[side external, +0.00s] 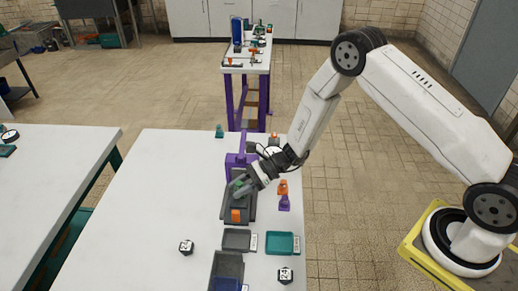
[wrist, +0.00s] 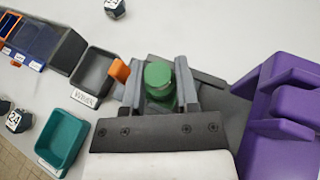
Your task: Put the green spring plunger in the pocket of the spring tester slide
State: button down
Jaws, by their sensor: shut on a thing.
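The green spring plunger (wrist: 159,80) stands between the two grey fingers of my gripper (wrist: 160,88) in the wrist view, and the fingers are shut on it. In the side view my gripper (side external: 240,185) is over the dark grey slide (side external: 229,213) of the spring tester. The purple tester frame (side external: 236,162) stands just behind it, and at the right in the wrist view (wrist: 282,105). An orange tab (side external: 236,215) is at the slide's near end. The pocket is hidden under the gripper and plunger, so I cannot tell whether the plunger's lower end is in it.
Orange (side external: 283,186) and purple (side external: 284,203) pieces stand right of the slide.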

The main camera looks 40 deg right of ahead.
jog(key=shift+w+f, duration=0.2)
jog(key=shift+f, duration=1.6)
jog(key=shift+f, duration=0.15)
jog(key=shift+c, duration=1.8)
grip_release()
jog(key=shift+r, duration=0.2)
jog(key=v, duration=1.2)
